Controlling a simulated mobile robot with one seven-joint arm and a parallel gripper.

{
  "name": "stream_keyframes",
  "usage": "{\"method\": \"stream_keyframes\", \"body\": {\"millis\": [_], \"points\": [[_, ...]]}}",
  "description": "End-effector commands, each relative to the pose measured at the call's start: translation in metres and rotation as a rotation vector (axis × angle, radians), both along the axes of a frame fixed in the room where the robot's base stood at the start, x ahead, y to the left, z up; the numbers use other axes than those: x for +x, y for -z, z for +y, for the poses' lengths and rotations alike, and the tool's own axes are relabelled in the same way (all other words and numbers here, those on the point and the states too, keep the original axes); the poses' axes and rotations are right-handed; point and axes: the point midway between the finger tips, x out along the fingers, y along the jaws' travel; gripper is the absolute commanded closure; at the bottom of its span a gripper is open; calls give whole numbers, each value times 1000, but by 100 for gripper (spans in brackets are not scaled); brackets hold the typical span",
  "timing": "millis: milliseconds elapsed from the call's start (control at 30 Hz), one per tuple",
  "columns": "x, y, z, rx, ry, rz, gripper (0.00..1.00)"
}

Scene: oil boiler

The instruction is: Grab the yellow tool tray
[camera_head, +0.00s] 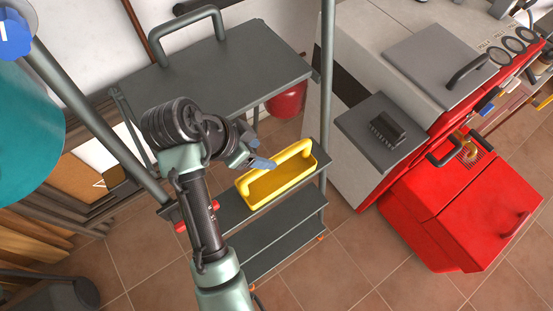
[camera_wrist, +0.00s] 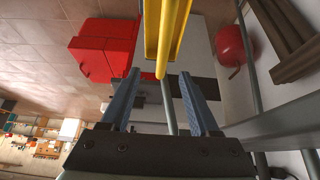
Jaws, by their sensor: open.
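The yellow tool tray (camera_head: 272,184) sits on a grey step of the ladder in the head view, its long handle raised along its far side. In the wrist view the yellow tray (camera_wrist: 176,28) is at the top, and one yellow end reaches down between the two blue-grey fingers in the picture. I cannot tell whether either finger touches the tray.
The stepladder has a grey top platform (camera_head: 215,68) behind my arm and a lower step (camera_head: 285,232) below the tray. A ladder post (camera_head: 326,85) stands right of the tray. A red burner cover (camera_head: 455,205) and the boiler stand at right. A red round vessel (camera_wrist: 229,45) is behind.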

Motion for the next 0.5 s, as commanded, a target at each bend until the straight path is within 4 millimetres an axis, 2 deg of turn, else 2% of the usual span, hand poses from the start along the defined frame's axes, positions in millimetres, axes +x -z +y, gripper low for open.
{"method": "stream_keyframes", "body": {"millis": [200, 500], "points": [[11, 37, -17, 1, 1, 4, 38], [20, 59, -25, 1, 0, 0, 38]]}}
